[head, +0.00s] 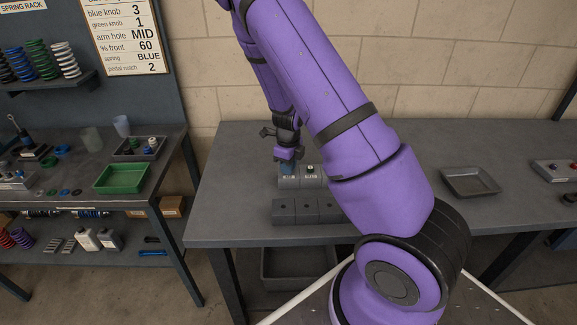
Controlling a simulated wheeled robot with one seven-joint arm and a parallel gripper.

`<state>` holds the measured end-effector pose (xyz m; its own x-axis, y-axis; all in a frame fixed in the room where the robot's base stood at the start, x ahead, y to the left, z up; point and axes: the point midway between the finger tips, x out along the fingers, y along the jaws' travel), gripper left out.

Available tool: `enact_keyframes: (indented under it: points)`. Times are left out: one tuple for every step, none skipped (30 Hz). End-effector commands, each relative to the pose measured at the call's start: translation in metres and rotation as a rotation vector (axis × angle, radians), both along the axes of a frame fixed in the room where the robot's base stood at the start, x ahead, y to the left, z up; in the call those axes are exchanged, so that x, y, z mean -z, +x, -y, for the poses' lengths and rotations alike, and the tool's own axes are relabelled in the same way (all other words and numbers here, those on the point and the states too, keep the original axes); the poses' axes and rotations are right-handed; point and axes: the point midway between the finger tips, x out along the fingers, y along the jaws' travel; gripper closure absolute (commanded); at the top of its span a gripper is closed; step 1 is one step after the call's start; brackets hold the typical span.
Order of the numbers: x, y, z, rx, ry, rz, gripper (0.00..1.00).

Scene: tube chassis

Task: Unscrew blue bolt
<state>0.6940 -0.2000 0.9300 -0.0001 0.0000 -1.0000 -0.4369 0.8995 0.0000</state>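My gripper (286,158) points down over the left end of the back row of grey blocks. A small blue part (289,168), perhaps the blue bolt, shows right under its purple fingers. The blue part sits on the leftmost block, which carries a white label. The fingers cover its top, so I cannot tell whether they touch or grip it. My arm hides the right end of that row.
A front row of grey blocks (284,215) with dark holes stands closer on the grey table (225,190). An empty grey tray (470,181) lies to the right. A green tray (122,178) sits on the left bench. The table's left part is clear.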

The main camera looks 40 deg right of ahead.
Motion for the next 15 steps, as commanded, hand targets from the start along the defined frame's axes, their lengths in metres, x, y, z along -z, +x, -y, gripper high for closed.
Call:
enact_keyframes:
  points:
    - [-0.0001, 0.0, 0.0, -0.002, 0.0, 0.0, 1.0]
    - [-0.0001, 0.0, 0.0001, -0.008, 0.0, 0.0, 1.0]
    - [-0.0001, -0.0001, 0.0005, -0.026, 0.0, 0.0, 1.0]
    - [-0.0002, -0.0001, 0.0008, -0.051, 0.0, 0.001, 1.0]
    - [-0.0002, -0.0001, 0.0009, -0.081, 0.0, 0.001, 1.0]
    - [-0.0002, -0.0001, 0.0006, -0.135, 0.002, 0.001, 1.0]
    - [-0.0003, 0.0, 0.0007, -0.179, 0.002, 0.001, 1.0]
    - [-0.0004, 0.0, 0.0009, -0.222, 0.002, 0.001, 1.0]
    - [-0.0002, 0.0, 0.0008, -0.278, 0.001, 0.002, 1.0]
    - [-0.0002, 0.0, 0.0008, -0.317, 0.001, 0.002, 1.0]
    - [-0.0001, 0.0, 0.0008, -0.352, 0.0, 0.001, 1.0]
    - [0.0003, -0.0001, 0.0006, -0.391, 0.001, 0.0, 1.0]
    - [0.0003, -0.0002, 0.0005, -0.413, 0.001, 0.0, 1.0]
    - [0.0004, -0.0002, 0.0005, -0.431, 0.0, 0.0, 1.0]
    - [0.0005, -0.0002, 0.0004, -0.446, 0.0, 0.0, 1.0]
